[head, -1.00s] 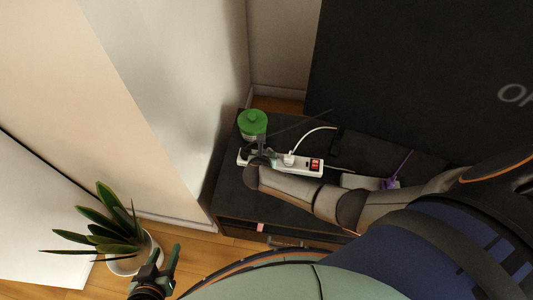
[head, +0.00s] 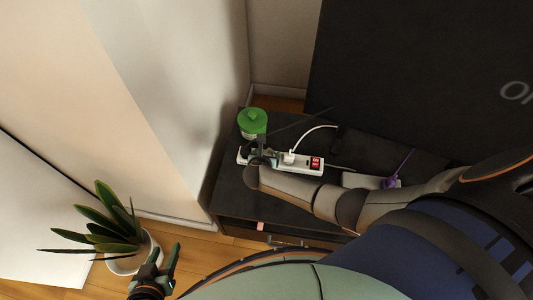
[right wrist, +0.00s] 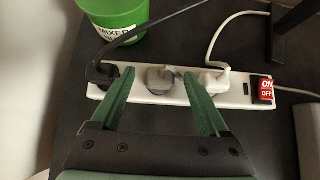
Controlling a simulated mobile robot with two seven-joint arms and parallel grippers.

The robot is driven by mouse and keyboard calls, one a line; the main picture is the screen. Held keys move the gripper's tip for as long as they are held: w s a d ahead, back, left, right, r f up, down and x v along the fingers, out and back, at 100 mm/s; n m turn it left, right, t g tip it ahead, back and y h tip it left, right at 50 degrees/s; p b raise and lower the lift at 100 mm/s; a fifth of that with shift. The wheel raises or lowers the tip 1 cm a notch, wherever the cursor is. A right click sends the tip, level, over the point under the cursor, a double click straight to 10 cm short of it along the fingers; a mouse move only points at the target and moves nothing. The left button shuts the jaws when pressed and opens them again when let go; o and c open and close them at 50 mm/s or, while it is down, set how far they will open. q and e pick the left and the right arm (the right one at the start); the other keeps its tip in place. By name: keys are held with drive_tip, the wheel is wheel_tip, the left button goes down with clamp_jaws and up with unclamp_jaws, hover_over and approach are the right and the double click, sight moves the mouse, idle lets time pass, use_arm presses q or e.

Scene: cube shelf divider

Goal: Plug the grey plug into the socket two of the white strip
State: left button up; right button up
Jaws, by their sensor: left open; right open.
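The white strip (right wrist: 146,92) lies on the dark cabinet top and also shows in the head view (head: 304,164). In the right wrist view the grey plug (right wrist: 160,80) sits at the strip's middle socket, between a black plug (right wrist: 101,74) and a white plug (right wrist: 214,80). Whether it is fully seated cannot be told. My right gripper (right wrist: 158,76) is open, its green fingers on either side of the grey plug with gaps visible. In the head view my right gripper (head: 262,153) partly hides the strip's left part. My left gripper (head: 163,263) is open and empty, low by the plant.
A green tub (head: 252,122) stands behind the strip's left end. A red switch (right wrist: 265,89) is at its right end. Black and white cords run back from the outer plugs. A large dark panel (head: 420,70) stands behind, and a potted plant (head: 120,235) is at lower left.

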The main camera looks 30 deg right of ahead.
use_arm(q)
wheel_tip(320, 180, up, 5)
drive_tip(key=p, duration=0.5)
use_arm(e)
drive_tip(key=v, duration=0.5)
use_arm(q)
drive_tip(key=shift+n+y, duration=0.4)
drive_tip(key=a+p, duration=0.1)
drive_tip(key=s+a+r+p, duration=0.1)
drive_tip(key=p, duration=0.1)
drive_tip(key=a+r+p, duration=0.1)
drive_tip(key=p, duration=0.1)
drive_tip(key=shift+s+a, duration=0.15)
drive_tip(key=shift+s, duration=0.15)
use_arm(e)
drive_tip(key=v, duration=1.2)
drive_tip(key=shift+r, duration=0.3)
